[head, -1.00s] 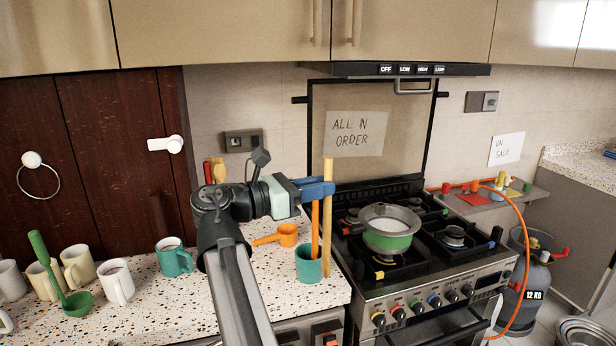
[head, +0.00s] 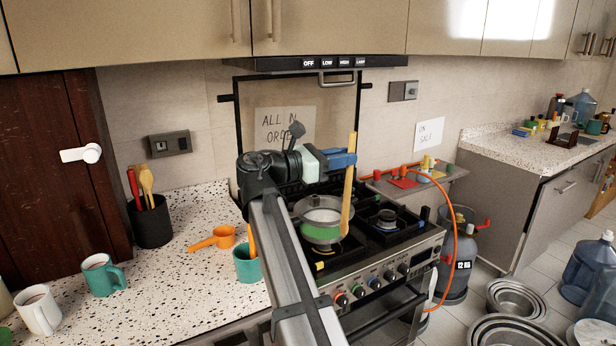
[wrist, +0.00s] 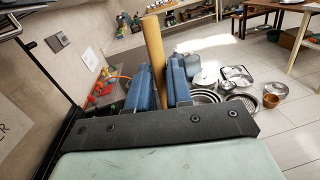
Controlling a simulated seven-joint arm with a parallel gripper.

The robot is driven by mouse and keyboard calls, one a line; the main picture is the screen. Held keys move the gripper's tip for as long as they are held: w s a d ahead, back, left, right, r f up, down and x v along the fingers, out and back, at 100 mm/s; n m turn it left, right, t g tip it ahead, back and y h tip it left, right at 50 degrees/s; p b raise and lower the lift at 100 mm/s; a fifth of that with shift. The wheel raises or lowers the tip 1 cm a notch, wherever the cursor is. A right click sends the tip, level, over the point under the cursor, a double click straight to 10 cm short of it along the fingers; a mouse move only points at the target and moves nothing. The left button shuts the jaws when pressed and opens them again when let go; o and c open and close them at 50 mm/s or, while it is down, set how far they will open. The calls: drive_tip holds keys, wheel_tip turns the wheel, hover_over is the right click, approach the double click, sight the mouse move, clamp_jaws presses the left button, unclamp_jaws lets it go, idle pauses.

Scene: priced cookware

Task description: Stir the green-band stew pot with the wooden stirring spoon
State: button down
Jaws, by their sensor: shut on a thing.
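The stew pot with the green band (head: 318,235) stands on a front burner of the stove, with pale contents inside its rim. My gripper (head: 346,159) is shut on the wooden stirring spoon (head: 348,195), near its upper end. The spoon hangs nearly upright, and its lower end shows at the pot's right edge. I cannot tell whether that end is inside the pot or beside it. In the wrist view the spoon handle (wrist: 154,55) stands between the two blue fingers (wrist: 160,88); the pot is hidden there.
A teal cup (head: 247,270) with an orange utensil stands on the counter's right edge, partly behind my arm. An orange measuring cup (head: 222,238), a black utensil holder (head: 151,222) and mugs stand farther left. The stove (head: 385,262) has another burner right of the pot.

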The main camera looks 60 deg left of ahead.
drive_tip(key=w+a+r+n+y, duration=0.1)
drive_tip(key=w+a+r+y, duration=0.15)
drive_tip(key=a, duration=0.55)
drive_tip(key=w+a+r+n+y, duration=0.1)
drive_tip(key=w+a+y, duration=0.1)
drive_tip(key=w+a, duration=0.35)
wheel_tip(320, 180, down, 13)
drive_tip(key=s+a, duration=0.1)
drive_tip(key=s, duration=0.1)
drive_tip(key=shift+a+f, duration=0.2)
idle(0.4)
drive_tip(key=shift+a, duration=0.15)
idle(0.5)
